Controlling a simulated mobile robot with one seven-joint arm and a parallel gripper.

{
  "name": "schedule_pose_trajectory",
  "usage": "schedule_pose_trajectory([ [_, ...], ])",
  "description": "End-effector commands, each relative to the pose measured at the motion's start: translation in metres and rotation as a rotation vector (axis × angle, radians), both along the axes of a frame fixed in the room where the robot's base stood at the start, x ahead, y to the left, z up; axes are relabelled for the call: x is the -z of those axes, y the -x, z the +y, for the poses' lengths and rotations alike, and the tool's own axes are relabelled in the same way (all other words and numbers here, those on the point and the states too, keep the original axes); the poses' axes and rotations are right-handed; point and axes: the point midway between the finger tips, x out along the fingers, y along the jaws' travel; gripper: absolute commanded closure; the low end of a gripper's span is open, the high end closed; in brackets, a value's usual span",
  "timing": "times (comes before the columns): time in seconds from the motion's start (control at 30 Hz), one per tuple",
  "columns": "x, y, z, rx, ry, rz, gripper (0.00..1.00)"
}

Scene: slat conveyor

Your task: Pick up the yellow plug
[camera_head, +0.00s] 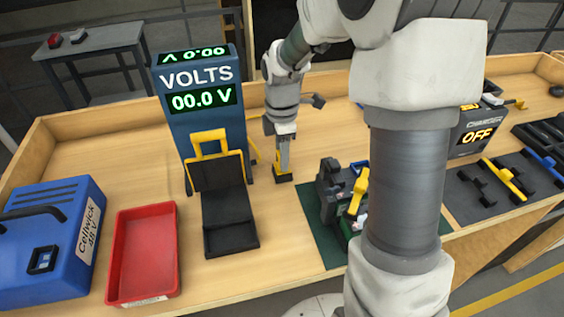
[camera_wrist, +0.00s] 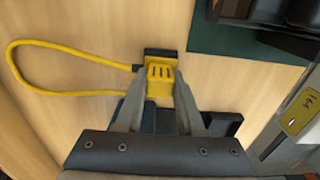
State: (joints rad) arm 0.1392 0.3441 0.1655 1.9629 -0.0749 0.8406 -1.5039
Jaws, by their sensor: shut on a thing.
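The yellow plug (camera_wrist: 160,78) shows in the wrist view between my gripper's fingertips (camera_wrist: 158,84). A yellow cable (camera_wrist: 62,42) loops from its left side. A small black part (camera_wrist: 160,54) sits at the plug's far end. In the head view my gripper (camera_head: 283,168) points down at the table, just right of the blue volt meter. There the plug (camera_head: 282,173) is small, low between the fingers and at the tabletop. My gripper is shut on the plug. Whether the plug is clear of the table I cannot tell.
The blue meter (camera_head: 205,130) reads 00.0 V, with a black cradle (camera_head: 229,220) before it. A red tray (camera_head: 145,255) and a blue case (camera_head: 48,245) stand left. A dark device (camera_head: 335,195) sits on a green mat (camera_head: 318,232) to the right. A charger (camera_head: 478,130) reads OFF.

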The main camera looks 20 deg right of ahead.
Motion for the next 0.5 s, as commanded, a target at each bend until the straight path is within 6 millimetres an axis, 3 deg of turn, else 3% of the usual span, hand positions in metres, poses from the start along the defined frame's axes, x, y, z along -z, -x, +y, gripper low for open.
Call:
schedule_pose_trajectory([
  [0.27, -0.004, -0.001, 0.000, 0.000, 0.000, -0.002, 1.00],
  [0.5, -0.031, -0.001, 0.000, -0.001, 0.000, -0.006, 1.00],
])
